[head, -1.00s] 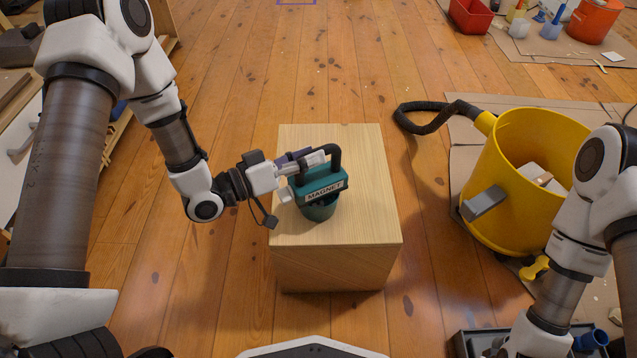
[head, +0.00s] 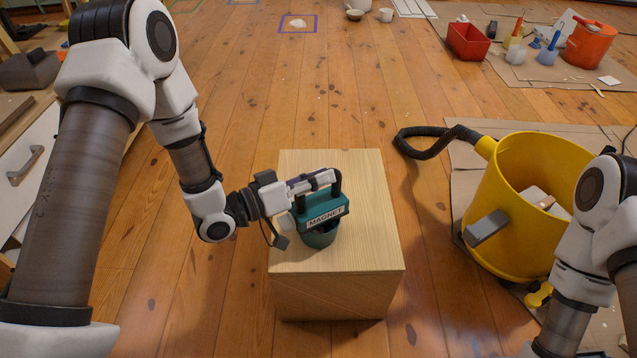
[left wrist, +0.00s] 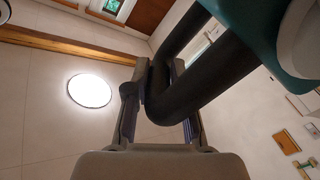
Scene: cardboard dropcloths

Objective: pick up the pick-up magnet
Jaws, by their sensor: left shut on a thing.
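The pick-up magnet (head: 326,219) is a teal block with a white MAGNET label, a rounded teal lower part and a black looped handle. It is upright over the top of a pale wooden box (head: 368,190); I cannot tell for sure whether it touches the wood. My left gripper (head: 328,179) reaches in from the left and is shut on the black handle. In the left wrist view the handle (left wrist: 205,75) passes between the two fingers (left wrist: 160,110), with the teal body at the upper right. My right gripper is out of view.
A yellow bucket (head: 478,190) with a black hose stands right of the box. Farther back right are a red tray (head: 468,42) and an orange bucket (head: 590,45) on a dropcloth. A drawer unit (head: 30,160) is at the left.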

